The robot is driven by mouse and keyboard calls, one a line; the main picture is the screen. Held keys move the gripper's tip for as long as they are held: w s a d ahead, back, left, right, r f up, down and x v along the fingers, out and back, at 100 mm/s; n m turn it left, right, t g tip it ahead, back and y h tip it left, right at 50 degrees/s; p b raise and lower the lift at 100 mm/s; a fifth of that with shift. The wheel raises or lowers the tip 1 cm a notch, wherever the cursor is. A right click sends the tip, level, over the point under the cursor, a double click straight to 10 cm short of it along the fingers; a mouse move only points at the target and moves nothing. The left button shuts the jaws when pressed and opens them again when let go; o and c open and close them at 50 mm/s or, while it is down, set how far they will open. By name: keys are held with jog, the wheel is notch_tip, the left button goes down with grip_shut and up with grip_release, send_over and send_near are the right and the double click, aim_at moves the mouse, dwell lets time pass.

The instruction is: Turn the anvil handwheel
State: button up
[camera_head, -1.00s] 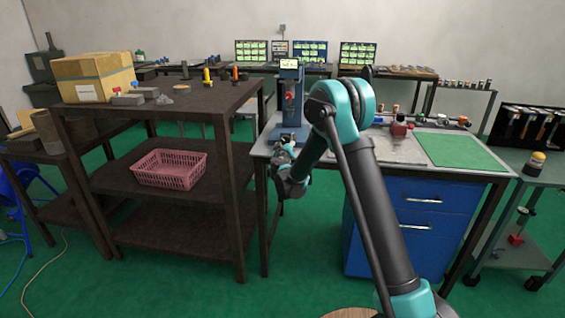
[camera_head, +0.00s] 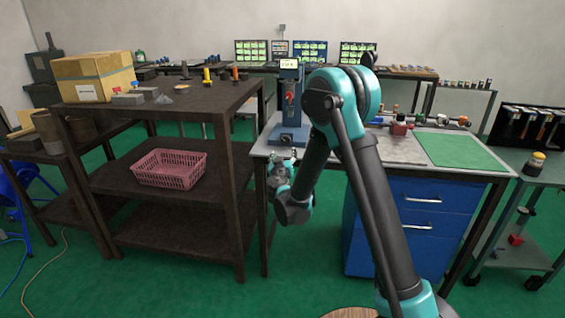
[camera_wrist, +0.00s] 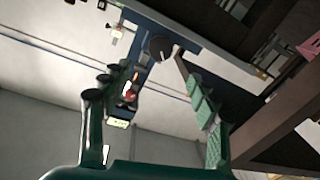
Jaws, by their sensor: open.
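The blue bench device (camera_head: 290,104) stands upright at the left end of the worktable, with a small display on top and a red part on its front. In the wrist view the device (camera_wrist: 143,70) shows tilted, between my fingers in the picture. My gripper (camera_head: 279,168) is in front of the table's left edge, below and short of the device. Its fingers (camera_wrist: 152,112) are spread wide, empty and apart from the knob.
The worktable's blue drawer unit (camera_head: 408,222) stands right of my gripper. A dark shelf rack (camera_head: 170,205) with a pink basket (camera_head: 168,168) stands to the left, close by. A green mat (camera_head: 463,150) lies on the table's right side.

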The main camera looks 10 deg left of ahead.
jog(key=s, duration=0.5)
jog(key=shift+s+d, duration=0.15)
jog(key=shift+s, duration=0.15)
